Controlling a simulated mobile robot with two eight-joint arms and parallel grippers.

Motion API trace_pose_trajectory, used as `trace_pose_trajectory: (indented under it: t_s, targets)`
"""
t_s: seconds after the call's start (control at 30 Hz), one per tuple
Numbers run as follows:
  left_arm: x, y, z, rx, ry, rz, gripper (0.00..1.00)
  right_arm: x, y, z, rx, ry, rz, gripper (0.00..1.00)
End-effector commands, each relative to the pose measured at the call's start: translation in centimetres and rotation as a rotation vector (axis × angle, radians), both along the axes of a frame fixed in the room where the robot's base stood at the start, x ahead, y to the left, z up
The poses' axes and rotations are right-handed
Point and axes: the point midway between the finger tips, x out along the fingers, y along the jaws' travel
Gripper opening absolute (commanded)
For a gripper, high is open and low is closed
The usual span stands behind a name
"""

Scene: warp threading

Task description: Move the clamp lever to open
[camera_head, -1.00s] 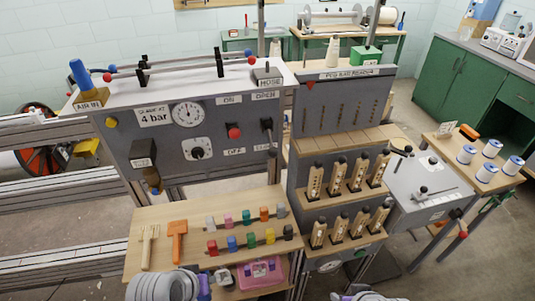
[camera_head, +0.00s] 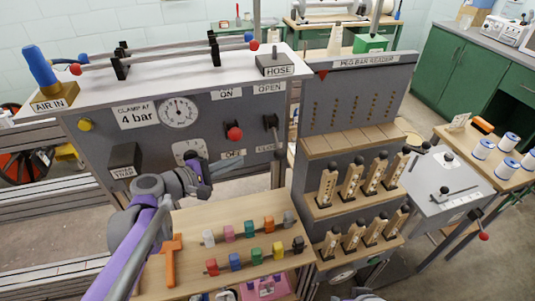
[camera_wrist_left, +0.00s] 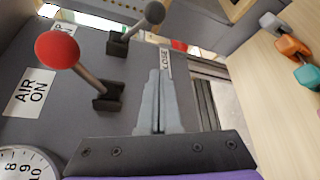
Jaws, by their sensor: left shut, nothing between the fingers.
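The clamp lever (camera_head: 270,122) is a dark lever with a ball knob between the OPEN sign (camera_head: 269,88) and the lower CLOSE sign. In the left wrist view its dark knob (camera_wrist_left: 154,12) leans away from the OPEN side, toward the side of the CLOSE sign (camera_wrist_left: 165,61). My left gripper (camera_head: 236,164) is shut and empty, in front of the panel, below and left of the clamp lever. In the left wrist view its closed fingertips (camera_wrist_left: 158,76) point toward the CLOSE sign, apart from the lever. My right gripper's fingers are not in view.
The red-knobbed air lever (camera_head: 234,133) stands close left of the clamp lever; it also shows in the left wrist view (camera_wrist_left: 57,49). A shelf with coloured blocks (camera_head: 252,229) lies below. The peg-bar unit (camera_head: 345,100) stands at the right.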

Motion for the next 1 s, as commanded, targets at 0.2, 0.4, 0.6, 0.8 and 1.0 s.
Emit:
trace_pose_trajectory:
  t_s: [0.2, 0.4, 0.6, 0.8, 1.0]
  targets:
    - [0.0, -0.1, 0.0, 0.003, 0.0, -0.001, 0.0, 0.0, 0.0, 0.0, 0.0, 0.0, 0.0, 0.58]
    - [1.0, -1.1, -0.3, 0.003, 0.0, -0.004, 0.0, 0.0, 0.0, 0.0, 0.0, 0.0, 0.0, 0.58]
    - [3.6, -3.9, -1.2, 0.002, -0.001, -0.005, 0.0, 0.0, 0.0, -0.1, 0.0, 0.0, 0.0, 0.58]
    - [6.3, -6.7, -2.0, 0.003, 0.0, -0.005, 0.0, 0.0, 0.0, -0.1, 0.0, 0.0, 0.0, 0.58]
    - [4.9, -8.1, -1.1, 0.003, 0.0, -0.003, 0.0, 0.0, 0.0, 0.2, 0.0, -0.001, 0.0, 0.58]
